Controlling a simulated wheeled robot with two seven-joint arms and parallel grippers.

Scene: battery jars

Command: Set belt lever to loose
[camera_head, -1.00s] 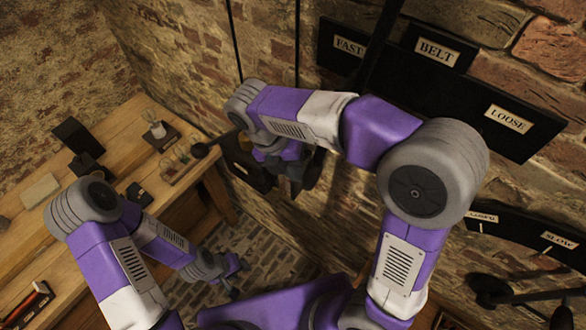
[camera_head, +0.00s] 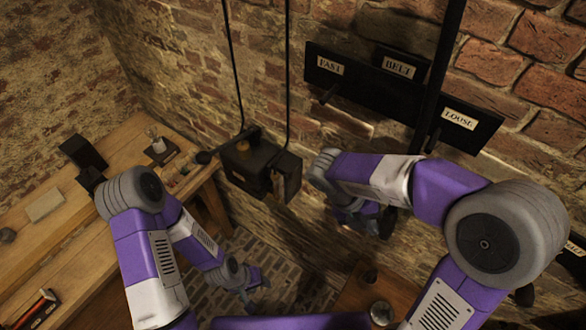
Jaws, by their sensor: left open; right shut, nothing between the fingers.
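The black panel (camera_head: 360,88) on the brick wall carries a FAST label (camera_head: 330,66) at the left, a BELT label (camera_head: 398,67) in the middle and a LOOSE label (camera_head: 459,118) at the right. The long dark belt lever (camera_head: 440,80) crosses it just left of the LOOSE label, close by a short peg (camera_head: 433,140); contact is unclear. My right gripper (camera_head: 372,226) is shut and empty, beside the lever's lower end (camera_head: 388,223); my forearm hides part of the lever. My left gripper (camera_head: 256,284) is open and empty, low over the floor.
A black box (camera_head: 258,168) with a side handle hangs on the wall, left of my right gripper. A wooden bench (camera_head: 75,205) with small items fills the left. A small wooden table (camera_head: 352,292) stands below my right arm. Brick floor shows between them.

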